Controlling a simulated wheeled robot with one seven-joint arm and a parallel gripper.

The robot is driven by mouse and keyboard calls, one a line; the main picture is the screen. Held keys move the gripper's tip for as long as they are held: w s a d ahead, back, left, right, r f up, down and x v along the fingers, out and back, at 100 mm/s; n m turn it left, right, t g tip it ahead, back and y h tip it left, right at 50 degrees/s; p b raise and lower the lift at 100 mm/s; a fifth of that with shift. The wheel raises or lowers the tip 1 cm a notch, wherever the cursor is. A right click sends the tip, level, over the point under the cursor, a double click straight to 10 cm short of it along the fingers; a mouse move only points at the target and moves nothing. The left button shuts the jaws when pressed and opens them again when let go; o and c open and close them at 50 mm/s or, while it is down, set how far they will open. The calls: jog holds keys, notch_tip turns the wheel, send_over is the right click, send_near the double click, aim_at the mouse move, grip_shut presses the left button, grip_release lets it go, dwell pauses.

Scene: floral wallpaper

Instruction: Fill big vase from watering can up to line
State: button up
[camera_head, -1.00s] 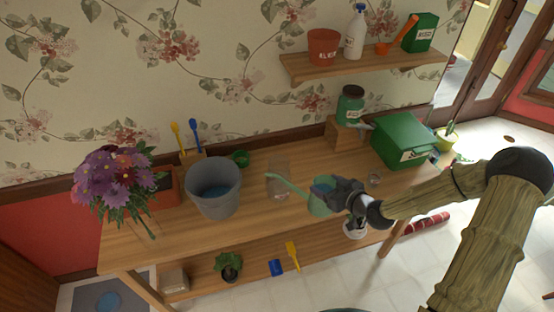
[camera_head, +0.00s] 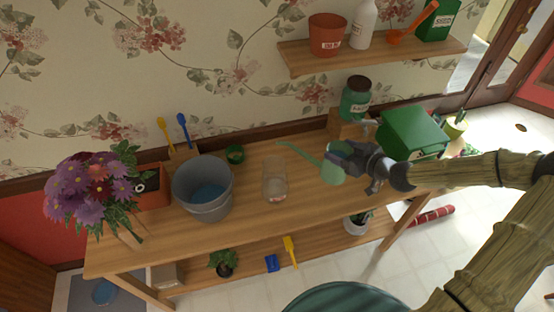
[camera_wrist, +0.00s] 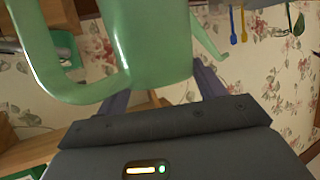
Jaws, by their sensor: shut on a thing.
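A light green watering can (camera_head: 335,166) is held in my gripper (camera_head: 350,160) above the table. Its long spout points left, with the tip above and behind the glass vase. The can fills the top of the wrist view (camera_wrist: 155,40), its handle at the left and my gripper (camera_wrist: 160,92) below it. A clear glass vase (camera_head: 274,182) stands upright on the table, left of the can. It has a small reddish mark low on its side. I cannot make out any water in it.
A grey bucket (camera_head: 203,190) with blue water stands left of the vase. A bunch of purple flowers (camera_head: 88,190) lies at the left end. A green box (camera_head: 412,132) and a jar (camera_head: 356,98) stand at the right. A shelf (camera_head: 375,55) hangs above.

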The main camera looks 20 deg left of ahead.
aim_at(342, 169)
jog(key=shift+s+a+f+b, duration=0.1)
jog(key=shift+s+f+b, duration=0.1)
jog(key=shift+f+b, duration=0.45)
jog(key=shift+s+a+f+b, duration=0.1)
jog(key=shift+s+f+b, duration=0.1)
jog(key=shift+f+b, duration=1.5)
jog(key=shift+f, duration=1)
jog(key=shift+a+r+n+p, duration=0.15)
jog(key=shift+r+n+p, duration=0.15)
jog(key=shift+r+p, duration=0.4)
jog(key=shift+r+h+p, duration=0.35)
jog(key=shift+r+h, duration=0.35)
jog(key=shift+r, duration=0.1)
